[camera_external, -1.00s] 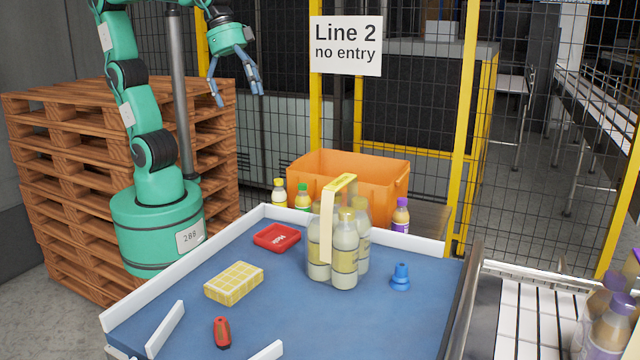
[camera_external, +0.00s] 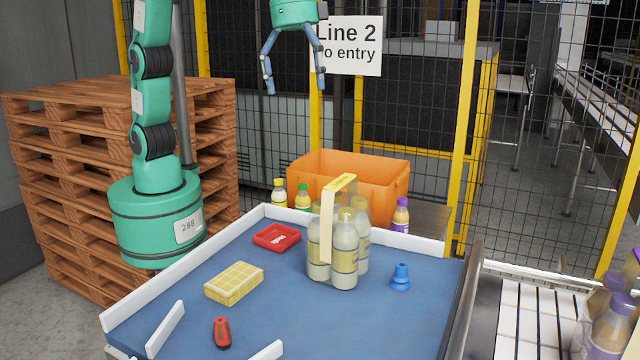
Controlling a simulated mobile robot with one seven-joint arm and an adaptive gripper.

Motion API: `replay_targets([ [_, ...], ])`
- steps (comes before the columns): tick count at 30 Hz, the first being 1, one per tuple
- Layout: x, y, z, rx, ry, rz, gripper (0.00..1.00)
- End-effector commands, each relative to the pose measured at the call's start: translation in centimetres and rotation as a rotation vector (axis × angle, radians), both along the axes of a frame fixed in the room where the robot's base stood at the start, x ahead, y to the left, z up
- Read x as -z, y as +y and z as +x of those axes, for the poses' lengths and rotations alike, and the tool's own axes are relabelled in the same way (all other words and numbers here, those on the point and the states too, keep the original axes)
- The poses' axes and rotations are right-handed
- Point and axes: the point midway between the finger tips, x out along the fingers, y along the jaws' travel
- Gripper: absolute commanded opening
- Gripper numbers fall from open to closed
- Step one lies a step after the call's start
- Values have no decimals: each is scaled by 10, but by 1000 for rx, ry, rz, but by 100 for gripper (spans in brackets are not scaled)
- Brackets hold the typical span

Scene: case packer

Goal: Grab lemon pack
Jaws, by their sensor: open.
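The lemon pack (camera_external: 345,262) stands upright on the blue tabletop (camera_external: 300,320), right of its middle. It is a cluster of pale cream bottles with yellow caps and yellowish labels. A cream and yellow carry strap (camera_external: 328,225) runs over its top and down its front. My gripper (camera_external: 295,90) is high above the back of the table, up and to the left of the pack. Its two blue-grey fingers point down, spread apart, with nothing between them.
A red tray (camera_external: 277,237), a yellow checked block (camera_external: 233,283), a red and black tool (camera_external: 222,332) and a blue nozzle-like piece (camera_external: 400,276) lie around the pack. An orange crate (camera_external: 350,175) and loose bottles (camera_external: 401,215) stand behind. White rails (camera_external: 190,270) edge the table.

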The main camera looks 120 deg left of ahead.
Motion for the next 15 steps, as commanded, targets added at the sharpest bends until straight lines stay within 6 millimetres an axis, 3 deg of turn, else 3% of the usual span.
replay_targets([
  [3,4,-17,28,4,27,4,100],
  [15,34,-73,105,16,107,21,100],
])
